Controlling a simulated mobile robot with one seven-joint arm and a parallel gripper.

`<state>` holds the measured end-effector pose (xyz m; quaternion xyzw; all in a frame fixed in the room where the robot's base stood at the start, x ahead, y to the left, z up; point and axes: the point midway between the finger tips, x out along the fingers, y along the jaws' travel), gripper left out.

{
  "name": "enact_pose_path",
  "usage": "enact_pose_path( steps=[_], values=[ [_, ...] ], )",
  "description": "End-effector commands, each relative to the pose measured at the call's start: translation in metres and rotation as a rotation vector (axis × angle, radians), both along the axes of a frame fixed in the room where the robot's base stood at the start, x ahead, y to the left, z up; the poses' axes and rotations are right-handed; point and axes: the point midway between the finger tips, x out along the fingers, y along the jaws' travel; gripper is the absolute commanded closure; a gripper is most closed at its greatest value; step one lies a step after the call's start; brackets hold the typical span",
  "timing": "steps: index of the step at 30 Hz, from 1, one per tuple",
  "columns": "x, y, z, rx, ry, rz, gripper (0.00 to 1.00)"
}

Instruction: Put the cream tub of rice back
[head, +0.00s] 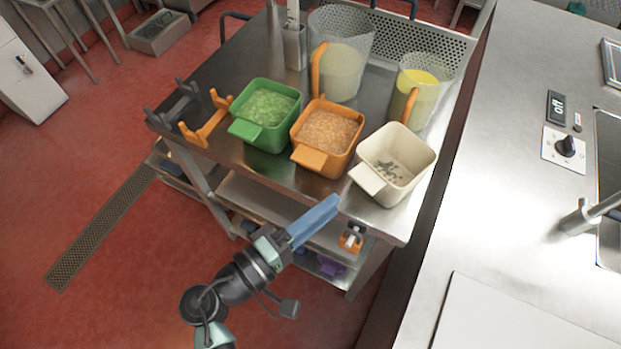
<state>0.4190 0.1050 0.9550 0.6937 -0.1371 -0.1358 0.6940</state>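The cream tub (401,148) stands upright on the metal cart top (222,95), at its front right corner. Its handle (367,179) points to the lower left, and a few dark-looking grains lie on its floor. My gripper (318,218), with blue fingers, is in front of the cart's front edge, below and left of the cream tub. It appears apart from the tub, with nothing seen in it. The fingers overlap in this view, so their opening does not show.
An orange tub (328,131) of brownish food stands left of the cream tub, then a green tub (266,114) of green food. Two clear jugs (338,70) (420,91) stand behind. Empty orange and dark racks (205,118) are at the left. A steel counter (500,130) lies right.

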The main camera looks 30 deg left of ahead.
Motion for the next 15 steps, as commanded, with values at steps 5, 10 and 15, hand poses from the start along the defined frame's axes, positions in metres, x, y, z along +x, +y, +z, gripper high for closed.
enact_pose_path(
  steps=[5, 10, 15],
  values=[
    [-0.022, 0.009, -0.001, 0.001, 0.001, 0.000, 0.61],
    [-0.029, 0.011, 0.000, 0.000, 0.000, -0.001, 0.61],
    [-0.029, 0.012, 0.000, 0.001, 0.001, -0.002, 0.61]
  ],
)
